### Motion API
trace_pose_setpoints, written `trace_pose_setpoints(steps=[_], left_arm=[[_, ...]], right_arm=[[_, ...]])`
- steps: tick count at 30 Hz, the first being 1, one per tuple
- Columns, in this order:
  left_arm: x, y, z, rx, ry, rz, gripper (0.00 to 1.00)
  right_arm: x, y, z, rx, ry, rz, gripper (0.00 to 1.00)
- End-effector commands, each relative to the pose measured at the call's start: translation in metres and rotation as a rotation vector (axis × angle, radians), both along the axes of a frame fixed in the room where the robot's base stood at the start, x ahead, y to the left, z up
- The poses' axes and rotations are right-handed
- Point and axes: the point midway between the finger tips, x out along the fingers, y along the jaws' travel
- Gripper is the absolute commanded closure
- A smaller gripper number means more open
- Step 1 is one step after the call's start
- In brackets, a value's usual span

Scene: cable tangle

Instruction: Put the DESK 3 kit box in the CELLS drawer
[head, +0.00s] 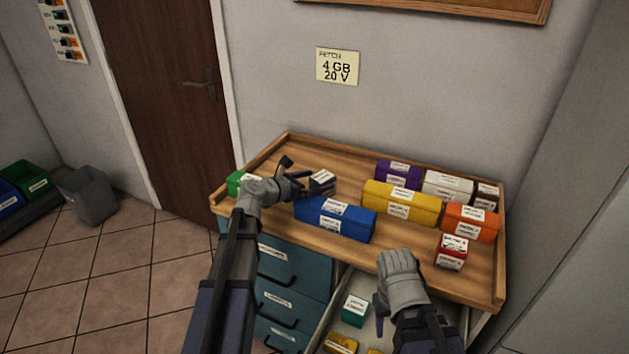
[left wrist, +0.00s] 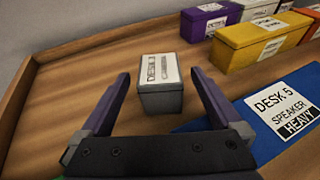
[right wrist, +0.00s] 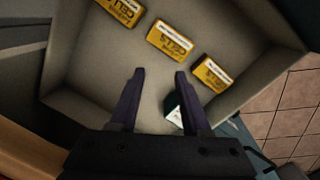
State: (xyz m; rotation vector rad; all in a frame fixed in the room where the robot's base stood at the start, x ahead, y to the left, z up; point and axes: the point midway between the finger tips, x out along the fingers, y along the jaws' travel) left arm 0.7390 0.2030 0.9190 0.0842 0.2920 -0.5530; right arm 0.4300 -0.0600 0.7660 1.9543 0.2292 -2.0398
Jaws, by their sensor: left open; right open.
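A small dark grey box (left wrist: 161,98) with a white label, which seems to read DESK 3, stands on the wooden top; it also shows in the head view (head: 322,186). My left gripper (head: 295,170) is open just left of it. In the left wrist view the box lies ahead, between the lines of the fingers (left wrist: 160,80), with no clear contact. An open pale drawer (right wrist: 245,35) holds several yellow boxes labelled CELLS (right wrist: 170,40). My right gripper (right wrist: 160,72) is open and empty above this drawer; it also shows in the head view (head: 382,300).
A blue DESK 5 box (head: 335,218) marked HEAVY lies close right of the grey box. A green box (head: 236,182) is beside my left wrist. Yellow (head: 400,202), purple, white, orange and red boxes fill the right. A teal box (head: 355,309) is in the drawer.

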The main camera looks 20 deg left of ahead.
Motion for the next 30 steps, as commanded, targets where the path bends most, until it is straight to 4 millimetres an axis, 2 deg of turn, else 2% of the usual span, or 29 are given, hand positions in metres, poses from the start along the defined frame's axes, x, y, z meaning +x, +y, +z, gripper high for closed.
trace_pose_setpoints(steps=[9,15,21,30], left_arm=[[-0.053,0.032,0.022,0.000,0.000,0.005,0.01],[-0.080,0.049,0.031,-0.002,0.000,0.005,0.01],[-0.094,0.059,0.035,-0.001,-0.001,0.003,0.01],[-0.097,0.059,0.035,0.007,-0.001,-0.005,0.00]], right_arm=[[0.000,0.000,0.022,0.000,0.000,0.000,0.53],[0.000,0.000,0.031,0.000,0.000,0.000,0.53],[0.000,0.000,0.035,0.000,0.000,0.000,0.53],[0.000,0.000,0.035,0.000,0.000,0.000,0.53]])
